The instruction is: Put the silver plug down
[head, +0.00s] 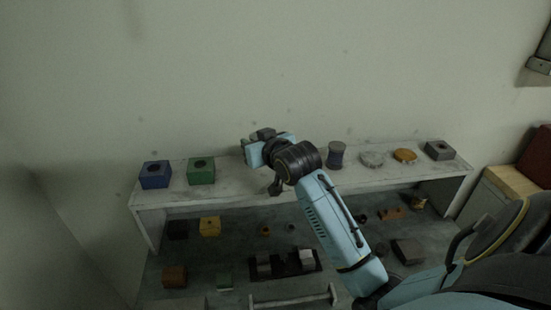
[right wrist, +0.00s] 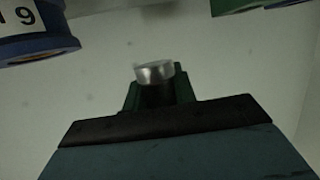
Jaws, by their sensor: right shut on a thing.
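The silver plug (right wrist: 155,72) shows in the right wrist view as a short, shiny round piece at the tip of my right gripper (right wrist: 157,93). The dark fingers are shut on it and hide its lower part. In the head view my right gripper (head: 260,146) is over the left-middle part of the white shelf top (head: 300,189), near the wall. The plug cannot be made out in the head view. I cannot tell its height above the shelf. My left gripper is not in view.
A blue block (head: 155,175) and green block (head: 201,171) stand left of the gripper. A blue-grey spool (head: 336,154), grey piece (head: 371,159), orange piece (head: 405,156) and grey block (head: 440,150) stand right. Several parts lie below the shelf top.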

